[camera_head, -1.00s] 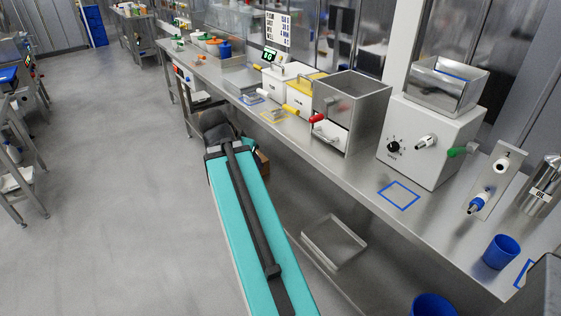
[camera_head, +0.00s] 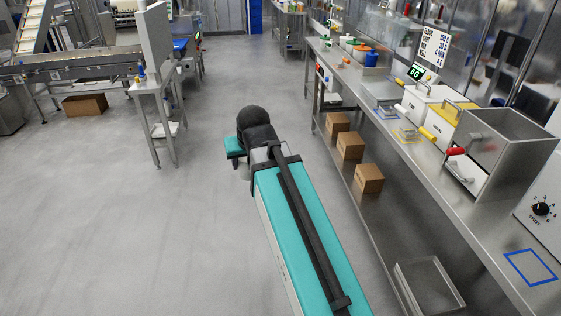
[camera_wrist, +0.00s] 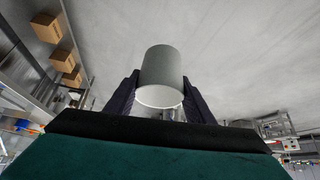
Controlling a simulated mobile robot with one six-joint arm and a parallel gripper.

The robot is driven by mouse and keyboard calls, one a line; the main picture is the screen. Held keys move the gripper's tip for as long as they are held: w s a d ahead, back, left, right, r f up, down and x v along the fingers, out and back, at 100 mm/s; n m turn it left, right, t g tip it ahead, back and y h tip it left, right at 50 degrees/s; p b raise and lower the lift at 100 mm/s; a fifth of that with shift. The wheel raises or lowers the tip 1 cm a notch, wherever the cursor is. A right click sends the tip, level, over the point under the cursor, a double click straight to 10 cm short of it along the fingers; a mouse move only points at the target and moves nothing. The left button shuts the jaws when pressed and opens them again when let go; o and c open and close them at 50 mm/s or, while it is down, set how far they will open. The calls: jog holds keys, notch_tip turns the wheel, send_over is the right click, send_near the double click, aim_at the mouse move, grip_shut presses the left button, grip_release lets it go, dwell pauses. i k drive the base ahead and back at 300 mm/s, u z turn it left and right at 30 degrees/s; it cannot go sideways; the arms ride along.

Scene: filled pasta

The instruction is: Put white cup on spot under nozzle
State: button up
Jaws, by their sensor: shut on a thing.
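The white cup (camera_wrist: 162,72) fills the middle of the wrist view. My gripper (camera_wrist: 162,88) is shut on it, with one dark finger on each side and the pale rim facing the camera. A nozzle over the near blue outline is out of view.
A steel box machine with a red-handled lever (camera_head: 455,151) stands on the bench (camera_head: 440,190). Cardboard boxes (camera_head: 350,145) and a metal tray (camera_head: 428,287) are below it. A conveyor (camera_head: 70,68) stands at the left. The floor (camera_head: 180,230) is wide and clear.

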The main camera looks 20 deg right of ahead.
aim_at(531, 265)
jog(key=k, duration=1.3)
